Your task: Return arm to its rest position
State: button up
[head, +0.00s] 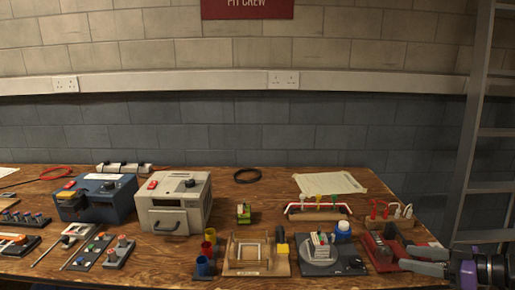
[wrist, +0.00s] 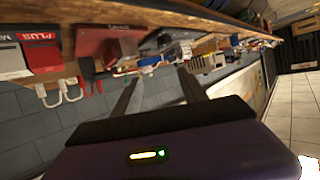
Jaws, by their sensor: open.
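My gripper (head: 413,257) is at the lower right of the head view, by the right end of the wooden bench (head: 262,202). Its two grey fingers point left, spread apart, and part of my purple and black arm shows behind them. In the wrist view my gripper (wrist: 158,75) shows two dark fingers standing apart with nothing held between them. The bench runs along the top of that view, which is tilted.
A red unit (head: 378,252) lies close to the fingertips. A ladder (head: 470,150) leans at the right.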

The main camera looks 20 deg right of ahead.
jog(key=d+m+h, duration=0.2)
jog(key=m+h, duration=0.1)
jog(key=d+f+m+t+h+p, duration=0.1)
jog(key=d+m+h, duration=0.1)
jog(key=m+h, duration=0.1)
jog(key=d+f+m+t+h, duration=0.1)
jog(key=d+m+h, duration=0.1)
jog(key=m+h, duration=0.1)
jog(key=shift+s+d+m+h, duration=0.15)
jog(key=shift+d+m+h, duration=0.2)
jog(key=shift+h, duration=0.45)
jog(key=s+a+r+n+y+p, duration=0.2)
jog(key=s+a+r+p, duration=0.1)
jog(key=s+a, duration=1.4)
jog(key=s+a+r+n+t+y+p, duration=0.1)
jog(key=s+a+r+p, duration=0.3)
jog(key=s+a, duration=1.3)
jog(key=a+n+p, duration=0.1)
jog(key=a+p, duration=0.1)
jog(key=a, duration=0.1)
jog(key=shift+a+y, duration=0.4)
jog(key=shift+o, duration=0.2)
jog(key=shift+n, duration=0.25)
